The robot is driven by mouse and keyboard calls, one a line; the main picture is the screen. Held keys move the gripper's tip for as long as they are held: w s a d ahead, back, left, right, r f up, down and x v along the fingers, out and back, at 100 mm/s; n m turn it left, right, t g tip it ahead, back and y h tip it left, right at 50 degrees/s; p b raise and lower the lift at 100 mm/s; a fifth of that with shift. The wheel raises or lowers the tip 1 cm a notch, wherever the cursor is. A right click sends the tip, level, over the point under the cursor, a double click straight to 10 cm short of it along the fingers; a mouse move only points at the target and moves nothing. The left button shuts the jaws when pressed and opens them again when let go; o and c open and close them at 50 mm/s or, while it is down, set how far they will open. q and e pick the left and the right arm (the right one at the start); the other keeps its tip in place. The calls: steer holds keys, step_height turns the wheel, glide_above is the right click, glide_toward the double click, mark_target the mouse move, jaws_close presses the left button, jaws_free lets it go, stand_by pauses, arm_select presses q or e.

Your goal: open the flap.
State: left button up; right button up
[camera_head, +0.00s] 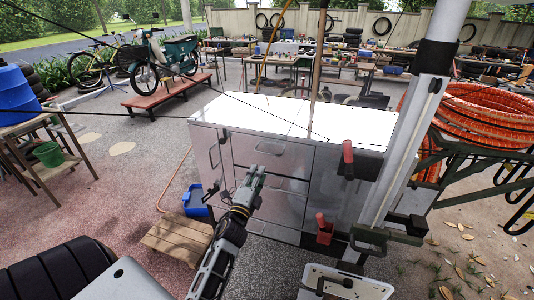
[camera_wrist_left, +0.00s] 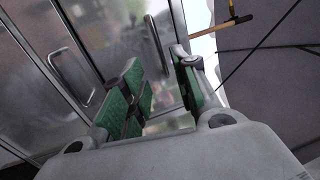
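The cart is a grey metal cabinet with a bright white top (camera_head: 290,118). Its front has smooth door panels (camera_head: 325,185) with bar handles; I cannot tell which panel is the flap. My left gripper (camera_head: 257,176) is in front of the cabinet's front, near the handles. In the left wrist view its two green-padded fingers (camera_wrist_left: 163,88) stand apart with nothing between them. One handle (camera_wrist_left: 156,45) shows beyond the gap, and another handle (camera_wrist_left: 72,78) is on the panel to the left. No contact with a handle is visible. My right gripper is not seen.
A wooden pallet (camera_head: 178,237) and a blue bin (camera_head: 195,202) are on the ground left of the cabinet. Red-handled parts (camera_head: 347,160) and a grey post (camera_head: 405,140) stand at its right. Orange hose coils (camera_head: 485,112) lie on a rack farther right. Open ground is on the left.

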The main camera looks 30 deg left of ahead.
mark_target(267, 153)
arm_select(q)
steer(key=shift+p+x, duration=1.2)
steer(key=shift+x, duration=4.4)
jaws_close()
